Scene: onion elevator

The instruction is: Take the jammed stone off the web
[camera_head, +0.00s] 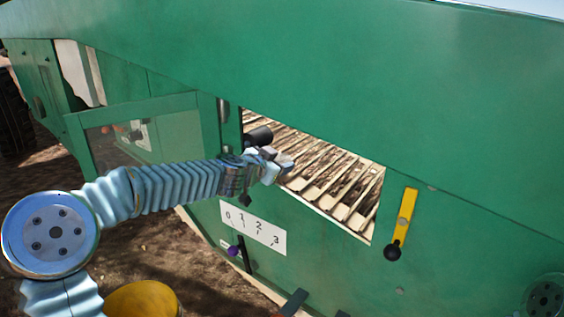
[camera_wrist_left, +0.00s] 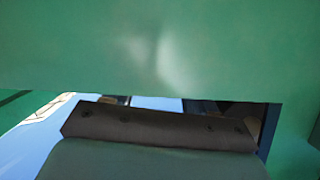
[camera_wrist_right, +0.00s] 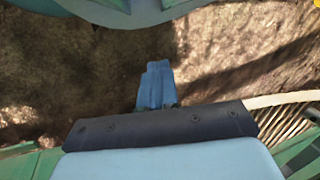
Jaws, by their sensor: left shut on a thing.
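The web (camera_head: 335,185) is a slatted, pale conveyor seen through an opening in the green machine side. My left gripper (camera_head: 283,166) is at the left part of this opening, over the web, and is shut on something. A small greyish bit at its fingertips looks like the stone (camera_head: 289,166), mostly hidden by the fingers. In the left wrist view the green panel and the dark wrist edge hide the fingertips and the stone. My right gripper (camera_wrist_right: 155,85) shows in the right wrist view with its blue fingers together and empty, above brown soil.
The green machine panel (camera_head: 330,70) overhangs the opening. Below it are a white 0-to-3 scale (camera_head: 254,228) and a purple-knobbed lever (camera_head: 234,251). A yellow handle with a black knob (camera_head: 403,222) is right of the opening. Bare soil lies at the lower left.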

